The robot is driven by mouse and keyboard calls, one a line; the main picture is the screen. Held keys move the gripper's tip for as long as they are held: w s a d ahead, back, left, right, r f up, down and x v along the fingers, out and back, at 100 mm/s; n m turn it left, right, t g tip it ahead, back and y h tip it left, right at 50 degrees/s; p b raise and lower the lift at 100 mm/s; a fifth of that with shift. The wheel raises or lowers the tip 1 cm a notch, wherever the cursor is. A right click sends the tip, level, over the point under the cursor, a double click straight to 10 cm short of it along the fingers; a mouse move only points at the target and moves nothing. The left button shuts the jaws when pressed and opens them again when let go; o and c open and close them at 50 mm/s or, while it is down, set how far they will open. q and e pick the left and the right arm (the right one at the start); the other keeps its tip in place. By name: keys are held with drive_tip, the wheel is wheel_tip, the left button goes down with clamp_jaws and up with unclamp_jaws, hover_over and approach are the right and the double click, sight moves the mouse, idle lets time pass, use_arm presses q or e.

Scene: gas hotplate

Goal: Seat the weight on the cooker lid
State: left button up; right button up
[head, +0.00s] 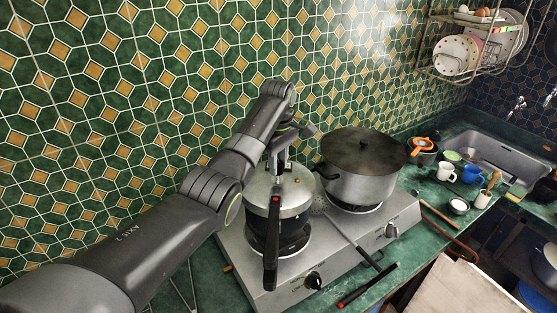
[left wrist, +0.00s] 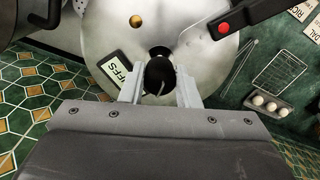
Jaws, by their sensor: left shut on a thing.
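The pressure cooker's silver lid (head: 297,195) is on the cooker over the left burner, its black handle (head: 271,245) pointing to the front. In the left wrist view the lid (left wrist: 205,62) fills the upper middle, with a brass fitting (left wrist: 136,22) on it. My left gripper (head: 278,168) is just above the lid. In the left wrist view its fingers (left wrist: 160,90) are shut on the dark round weight (left wrist: 158,76). A small dark fitting (left wrist: 160,52) shows just beyond the weight. I cannot tell whether the weight touches the lid. My right gripper is in neither view.
A large pot with a dark lid (head: 362,150) stands on the right burner, close beside the cooker. The steel hotplate (head: 345,255) has knobs in front. Cups (head: 446,172) and a sink (head: 490,155) are to the right. The tiled wall is close behind.

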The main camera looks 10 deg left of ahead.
use_arm(q)
drive_tip(key=shift+f, duration=1.15)
drive_tip(key=o, duration=1.1)
drive_tip(key=shift+c, duration=0.2)
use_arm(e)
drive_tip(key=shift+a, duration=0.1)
